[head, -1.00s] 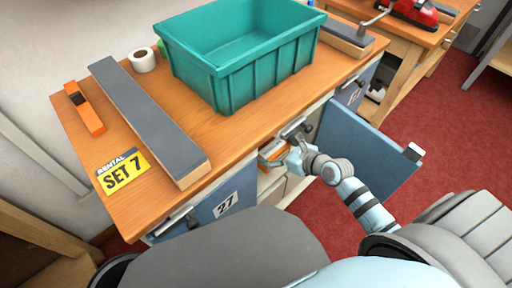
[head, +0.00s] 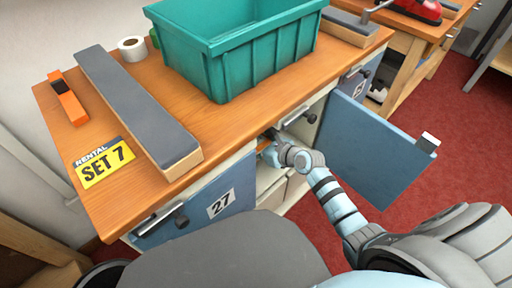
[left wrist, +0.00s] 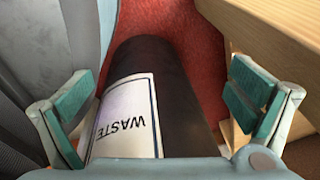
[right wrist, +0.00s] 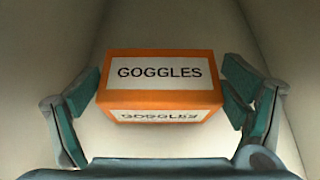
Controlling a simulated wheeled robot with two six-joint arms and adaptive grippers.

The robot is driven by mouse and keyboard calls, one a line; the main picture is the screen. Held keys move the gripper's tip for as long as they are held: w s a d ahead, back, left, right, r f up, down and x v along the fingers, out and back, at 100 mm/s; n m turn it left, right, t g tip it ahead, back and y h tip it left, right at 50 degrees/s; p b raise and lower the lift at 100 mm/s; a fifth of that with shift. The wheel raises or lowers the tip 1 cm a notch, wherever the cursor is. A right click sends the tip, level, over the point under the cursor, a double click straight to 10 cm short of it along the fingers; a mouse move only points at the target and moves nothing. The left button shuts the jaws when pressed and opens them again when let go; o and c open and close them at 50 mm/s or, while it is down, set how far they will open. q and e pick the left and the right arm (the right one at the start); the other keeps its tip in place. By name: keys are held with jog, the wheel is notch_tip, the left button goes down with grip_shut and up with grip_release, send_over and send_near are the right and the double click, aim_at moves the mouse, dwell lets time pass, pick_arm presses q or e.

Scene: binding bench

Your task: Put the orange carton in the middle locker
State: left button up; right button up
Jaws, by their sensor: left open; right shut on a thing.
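The orange carton (right wrist: 160,72), labelled GOGGLES, lies between the fingers of my right gripper (right wrist: 160,100), which is shut on it. Pale locker walls surround both in the right wrist view. In the head view my right gripper (head: 275,140) reaches into the open middle locker (head: 268,180), under the bench top. Only a sliver of orange shows there; the gripper and bench edge hide the rest. Whether the carton touches the locker floor cannot be told. My left gripper (left wrist: 158,110) is open and empty above a dark bin marked WASTE (left wrist: 165,75).
The locker's blue door (head: 365,150) stands open to the right. Door 27 (head: 190,212) is left of the opening. A teal crate (head: 240,60), a long grey-topped block (head: 135,105) and a tape roll (head: 132,48) are on the bench.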

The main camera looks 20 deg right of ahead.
pick_arm(q)
jog(key=shift+d, duration=0.1)
pick_arm(e)
jog(key=o, duration=1.1)
jog(key=shift+r, duration=0.2)
jog(key=p+v, duration=0.4)
jog(key=shift+s+r, duration=0.1)
jog(key=shift+r, duration=0.25)
pick_arm(q)
jog(key=s+d+r+p, duration=0.2)
jog(key=s+r+p, duration=0.2)
jog(key=r, duration=0.4)
jog(key=shift+s+g+p, duration=0.15)
jog(key=shift+g+p, duration=0.25)
pick_arm(e)
jog(key=v, duration=0.7)
jog(key=shift+s+d+f, duration=0.2)
jog(key=shift+s, duration=0.2)
